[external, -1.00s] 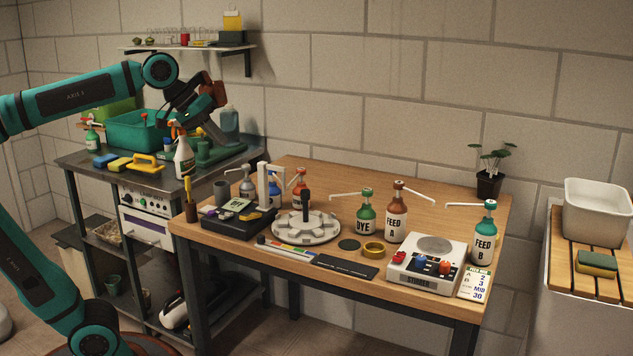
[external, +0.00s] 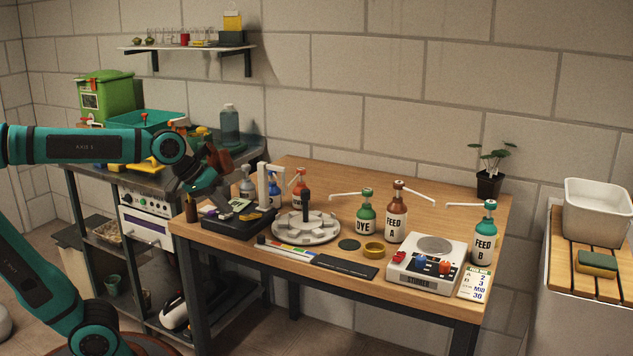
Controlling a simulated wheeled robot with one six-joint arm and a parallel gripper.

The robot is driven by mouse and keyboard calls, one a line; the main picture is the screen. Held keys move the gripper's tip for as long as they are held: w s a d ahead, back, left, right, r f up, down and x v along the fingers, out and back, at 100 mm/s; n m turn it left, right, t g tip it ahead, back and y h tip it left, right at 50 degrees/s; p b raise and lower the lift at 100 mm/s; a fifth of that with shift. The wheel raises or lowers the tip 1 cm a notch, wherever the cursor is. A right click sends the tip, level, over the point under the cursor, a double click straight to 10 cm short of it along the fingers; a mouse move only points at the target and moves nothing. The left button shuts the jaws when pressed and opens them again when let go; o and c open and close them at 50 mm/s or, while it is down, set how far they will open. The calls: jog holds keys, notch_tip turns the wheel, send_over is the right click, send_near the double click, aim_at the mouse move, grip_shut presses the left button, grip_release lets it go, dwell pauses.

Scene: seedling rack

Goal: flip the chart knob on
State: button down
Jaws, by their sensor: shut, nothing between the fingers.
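My gripper (external: 226,206) is shut and empty. Its tip points down over the left end of the wooden table, at or just above a black instrument (external: 226,226). This instrument has a pale panel, small coloured parts and a white upright frame (external: 264,186) behind it. I cannot tell whether the fingers touch it. No part is clearly readable as the chart knob; it may be small or hidden by my gripper. A white stirrer (external: 418,278) at the table's right front has a blue knob (external: 419,262) and a red knob (external: 445,267).
A grey carousel (external: 306,232) with a dark post stands right of the black instrument. Pump bottles, including the green dye bottle (external: 366,215), stand farther right. The back middle of the table is clear.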

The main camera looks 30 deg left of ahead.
jog(key=shift+x, duration=4.95)
jog(key=d, duration=1.4)
jog(key=shift+d, duration=0.3)
jog(key=v, duration=1)
